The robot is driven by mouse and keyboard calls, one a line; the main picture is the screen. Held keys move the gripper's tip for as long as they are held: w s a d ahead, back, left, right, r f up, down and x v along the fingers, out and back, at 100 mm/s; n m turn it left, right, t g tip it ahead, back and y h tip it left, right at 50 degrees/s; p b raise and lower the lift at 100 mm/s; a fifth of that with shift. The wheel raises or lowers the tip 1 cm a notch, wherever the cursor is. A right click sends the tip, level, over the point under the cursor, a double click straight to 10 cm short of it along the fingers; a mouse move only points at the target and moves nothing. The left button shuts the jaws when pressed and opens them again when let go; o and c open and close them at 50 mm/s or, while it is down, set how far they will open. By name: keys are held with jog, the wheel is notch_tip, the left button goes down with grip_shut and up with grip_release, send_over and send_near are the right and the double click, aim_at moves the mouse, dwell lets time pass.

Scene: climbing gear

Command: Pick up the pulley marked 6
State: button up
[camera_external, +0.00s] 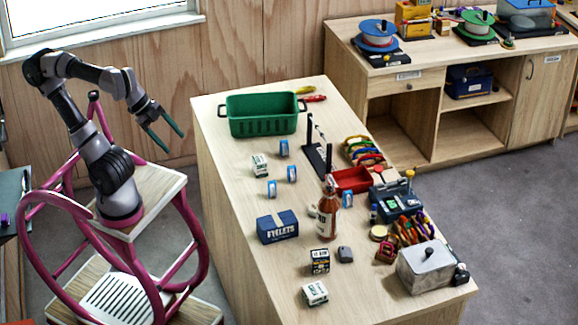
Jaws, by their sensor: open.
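Several small blue-and-white pieces stand on the wooden table, and they may be the pulleys. One (284,148) is below the green crate, two (291,174) (272,188) are nearer the middle, and one (347,199) is beside the red tray. Their markings are too small to read, so I cannot tell which is marked 6. My gripper (175,143) is open and empty, with its green fingers apart. It hangs in the air left of the table, well away from these pieces.
The table (225,165) holds a green crate (263,126), black stand (318,160), red tray (352,179), amber bottle (327,215), blue box (277,227), small cartons (259,165) and a grey metal box (425,266). Its left edge area is mostly clear.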

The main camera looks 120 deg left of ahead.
jog(key=w+a+n+t, duration=0.1)
jog(key=w+a+n, duration=0.1)
jog(key=w+a, duration=0.45)
jog(key=w+a+n, duration=0.3)
jog(key=w, duration=0.6)
jog(key=w+a+n+t, duration=0.15)
jog(key=w+a, duration=0.25)
jog(key=w, duration=0.4)
jog(key=w+a+n+y, duration=0.3)
jog(key=w+a+y, duration=0.15)
jog(key=a, duration=0.65)
jog(key=w+a+n+y, duration=0.3)
jog(key=w+a+n, duration=0.15)
jog(key=a, duration=0.75)
jog(key=m, duration=0.1)
send_near(344, 197)
jog(key=shift+s+r, duration=0.15)
jog(key=shift+s, duration=0.3)
jog(key=shift+w+a+f, duration=0.1)
jog(key=shift+w+f, duration=0.05)
jog(key=shift+f, duration=0.1)
jog(key=x, duration=0.4)
jog(key=shift+w+a+f, duration=0.15)
jog(key=shift+w+a, duration=0.05)
jog(key=shift+w, duration=0.1)
jog(key=x, duration=0.5)
jog(key=shift+w+a, duration=0.1)
jog(key=shift+w, duration=0.25)
